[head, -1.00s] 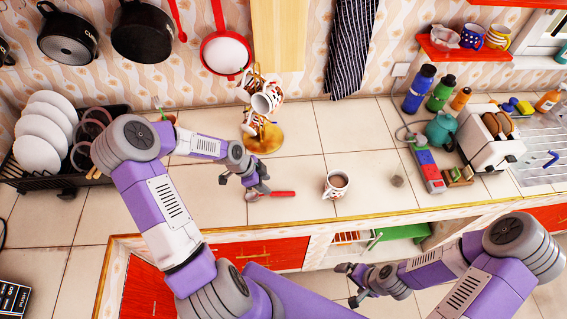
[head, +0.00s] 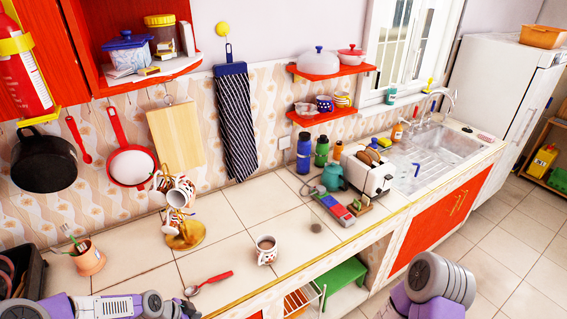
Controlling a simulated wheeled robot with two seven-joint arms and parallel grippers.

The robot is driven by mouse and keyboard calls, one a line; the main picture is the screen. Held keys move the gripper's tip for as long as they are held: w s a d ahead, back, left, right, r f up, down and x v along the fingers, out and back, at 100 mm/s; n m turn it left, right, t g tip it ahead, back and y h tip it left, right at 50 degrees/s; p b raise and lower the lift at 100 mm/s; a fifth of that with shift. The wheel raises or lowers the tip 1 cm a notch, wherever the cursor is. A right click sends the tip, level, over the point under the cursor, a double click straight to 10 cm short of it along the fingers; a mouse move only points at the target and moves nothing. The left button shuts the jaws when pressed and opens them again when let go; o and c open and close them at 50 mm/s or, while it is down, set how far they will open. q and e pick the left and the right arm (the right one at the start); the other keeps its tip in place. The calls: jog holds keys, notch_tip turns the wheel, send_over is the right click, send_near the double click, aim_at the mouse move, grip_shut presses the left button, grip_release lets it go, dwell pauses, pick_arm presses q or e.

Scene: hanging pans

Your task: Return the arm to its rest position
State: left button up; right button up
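My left arm (head: 118,306) lies along the bottom left of the head view, over the counter's front. Its gripper end (head: 180,309) is at the bottom edge, just below the red-handled spoon (head: 210,283); the fingers are too small and cut off to judge. Of my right arm only a purple and grey joint (head: 440,280) shows at the bottom right, and its gripper is out of view. A black pan (head: 45,162) and a red-rimmed white pan (head: 132,165) hang on the wall at the left.
A mug (head: 266,250) stands on the counter right of the spoon. A mug tree (head: 186,236) and a pot with utensils (head: 88,259) stand left. A toaster (head: 366,176) and bottles stand farther right. Open floor (head: 505,240) lies at the right.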

pick_arm(q)
jog(key=d+f+n+b, duration=0.3)
jog(key=d+f, duration=0.4)
jog(key=d, duration=0.1)
jog(key=s+d+f+n+g+b, duration=0.2)
jog(key=s+d+f+n+b, duration=0.5)
jog(key=s+f+n, duration=0.3)
notch_tip(320, 180, down, 3)
jog(key=shift+s+d+f+y, duration=0.2)
jog(key=shift+s+d+y, duration=0.15)
jog(key=shift+s, duration=0.7)
pick_arm(e)
notch_tip(320, 180, down, 11)
jog(key=w, duration=0.1)
jog(key=shift+w+f, duration=0.2)
jog(key=shift+w, duration=0.05)
pick_arm(q)
jog(key=shift+d, duration=0.1)
